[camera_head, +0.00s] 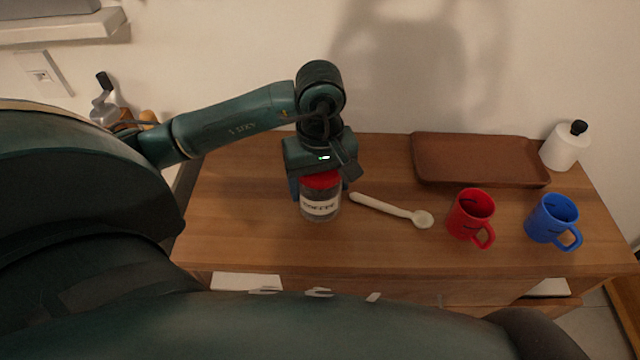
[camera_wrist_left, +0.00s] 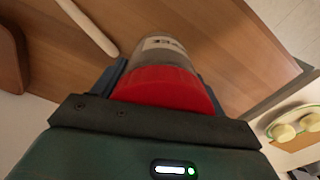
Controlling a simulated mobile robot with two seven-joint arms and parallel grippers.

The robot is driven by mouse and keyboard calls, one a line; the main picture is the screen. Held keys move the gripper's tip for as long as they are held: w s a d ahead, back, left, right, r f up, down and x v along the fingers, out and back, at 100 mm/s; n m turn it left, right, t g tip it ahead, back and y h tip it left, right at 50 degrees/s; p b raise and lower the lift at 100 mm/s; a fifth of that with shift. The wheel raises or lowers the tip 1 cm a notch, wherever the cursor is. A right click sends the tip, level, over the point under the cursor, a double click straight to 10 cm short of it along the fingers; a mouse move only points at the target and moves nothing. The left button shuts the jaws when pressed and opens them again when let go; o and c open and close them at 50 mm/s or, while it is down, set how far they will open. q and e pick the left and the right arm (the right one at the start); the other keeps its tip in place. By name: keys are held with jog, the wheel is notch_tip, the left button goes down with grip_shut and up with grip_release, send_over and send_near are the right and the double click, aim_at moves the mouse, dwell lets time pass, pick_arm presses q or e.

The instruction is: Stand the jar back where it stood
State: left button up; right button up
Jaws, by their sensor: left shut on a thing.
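The jar (camera_head: 320,204) is clear with a red lid and a white label with dark letters. It looks upright, at the left-middle of the wooden table. My left gripper (camera_head: 321,180) comes from above and behind and is shut on the jar near its lid. In the left wrist view the red lid of the jar (camera_wrist_left: 165,86) sits between the fingers of the left gripper (camera_wrist_left: 160,92). I cannot tell whether the jar's base touches the table. My right gripper is not in view.
A white spoon (camera_head: 392,210) lies just right of the jar. Further right stand a red mug (camera_head: 470,216) and a blue mug (camera_head: 552,220). A brown tray (camera_head: 480,160) and a white bottle (camera_head: 566,147) are at the back right. The table (camera_head: 240,220) left of the jar is clear.

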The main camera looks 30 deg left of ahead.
pick_arm(q)
jog(key=shift+f, duration=0.65)
jog(key=shift+f+b, duration=0.25)
jog(key=shift+b, duration=0.05)
jog(key=o, duration=1.4)
jog(key=shift+c, duration=0.2)
